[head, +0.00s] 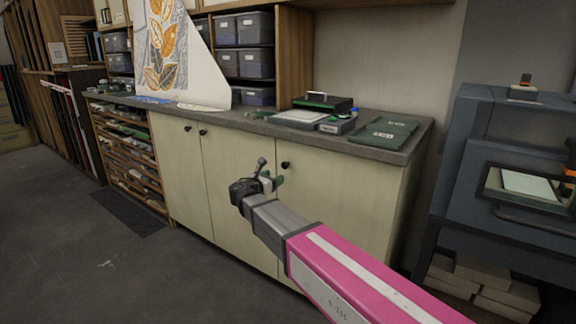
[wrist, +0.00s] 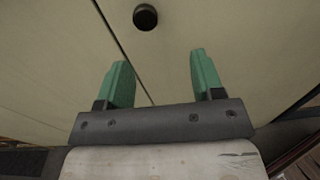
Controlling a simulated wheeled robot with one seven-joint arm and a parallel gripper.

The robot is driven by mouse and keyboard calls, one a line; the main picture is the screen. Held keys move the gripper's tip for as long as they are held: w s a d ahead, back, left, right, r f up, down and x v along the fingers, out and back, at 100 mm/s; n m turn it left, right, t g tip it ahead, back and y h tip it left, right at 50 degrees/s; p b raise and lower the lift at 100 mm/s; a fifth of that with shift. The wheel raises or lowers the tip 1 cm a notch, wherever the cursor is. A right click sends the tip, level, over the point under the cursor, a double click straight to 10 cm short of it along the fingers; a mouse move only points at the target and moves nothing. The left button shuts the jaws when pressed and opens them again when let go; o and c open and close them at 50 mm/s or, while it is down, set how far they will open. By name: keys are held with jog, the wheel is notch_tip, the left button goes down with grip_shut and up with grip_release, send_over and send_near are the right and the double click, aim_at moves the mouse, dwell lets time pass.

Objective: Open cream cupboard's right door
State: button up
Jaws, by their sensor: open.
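The cream cupboard (head: 178,165) stands under a grey worktop. Its right door (head: 345,200) looks closed, with a dark round knob (head: 285,164) near its upper left edge. The knob also shows in the wrist view (wrist: 145,17), just right of the seam between two doors. My gripper (head: 266,178) is in front of the cupboard, close to this seam. In the wrist view my gripper (wrist: 160,57) has its green fingers spread with nothing between them. The knob lies beyond the fingertips, towards the left finger's side, apart from both. My arm hides the lower part of the right door.
Green folders (head: 383,133) and a case (head: 322,102) lie on the worktop (head: 250,123) above. A blue-grey machine (head: 500,150) stands to the right, with cardboard-coloured blocks (head: 490,285) below it.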

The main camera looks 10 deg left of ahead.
aim_at(284, 166)
jog(key=shift+n+t, duration=0.3)
jog(key=shift+n, duration=0.1)
jog(key=x, duration=0.3)
jog(key=a+x, duration=0.1)
jog(key=x, duration=0.2)
jog(key=r+x, duration=0.1)
jog(key=x, duration=0.3)
jog(key=shift+w+a, duration=0.2)
jog(key=shift+w, duration=0.1)
